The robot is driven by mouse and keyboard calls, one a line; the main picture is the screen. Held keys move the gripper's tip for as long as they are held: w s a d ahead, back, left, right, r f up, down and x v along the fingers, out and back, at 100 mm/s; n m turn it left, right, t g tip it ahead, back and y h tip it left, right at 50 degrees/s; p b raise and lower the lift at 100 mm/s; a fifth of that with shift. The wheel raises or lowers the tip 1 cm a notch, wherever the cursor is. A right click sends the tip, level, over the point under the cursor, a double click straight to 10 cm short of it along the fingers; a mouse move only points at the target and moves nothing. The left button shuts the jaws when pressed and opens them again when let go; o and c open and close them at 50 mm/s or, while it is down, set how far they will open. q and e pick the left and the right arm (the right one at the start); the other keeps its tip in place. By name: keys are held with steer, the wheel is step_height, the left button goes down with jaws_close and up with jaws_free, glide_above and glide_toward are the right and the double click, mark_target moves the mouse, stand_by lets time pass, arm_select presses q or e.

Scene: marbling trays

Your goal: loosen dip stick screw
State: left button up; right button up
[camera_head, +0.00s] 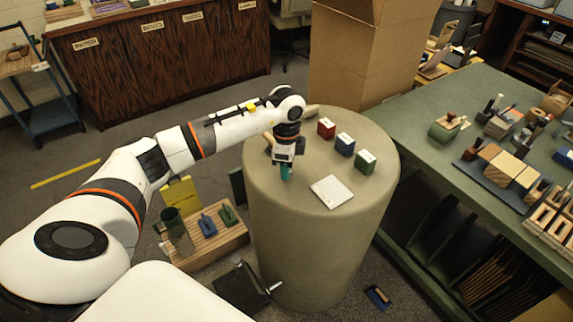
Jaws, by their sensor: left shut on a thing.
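My left gripper (286,165) reaches in over the left part of the round stone-coloured pedestal top (300,197) and points down. It is shut on a small teal thing (286,174), whose upper part the gripper hides. I cannot tell whether the teal thing touches the top. No dip stick or screw can be made out clearly; the teal thing is too small to identify. A red block (326,128), a blue block (345,145) and a green block (365,161), each with a white mark, stand in a row to the right. My right gripper is not in view.
A white tile (332,191) lies near the pedestal's front. A wooden tray (238,238) with blue and green tools stands low at the left. A green table (425,128) with many tools is at the right. A tall cardboard box (350,60) stands behind.

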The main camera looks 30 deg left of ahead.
arm_select(q)
steer(key=shift+w+r, duration=0.1)
steer(key=shift+r, duration=0.05)
steer(key=o, duration=1)
steer(key=shift+c, duration=0.2)
step_height(320, 180, up, 12)
steer(key=b, duration=0.1)
steer(key=shift+b, duration=0.4)
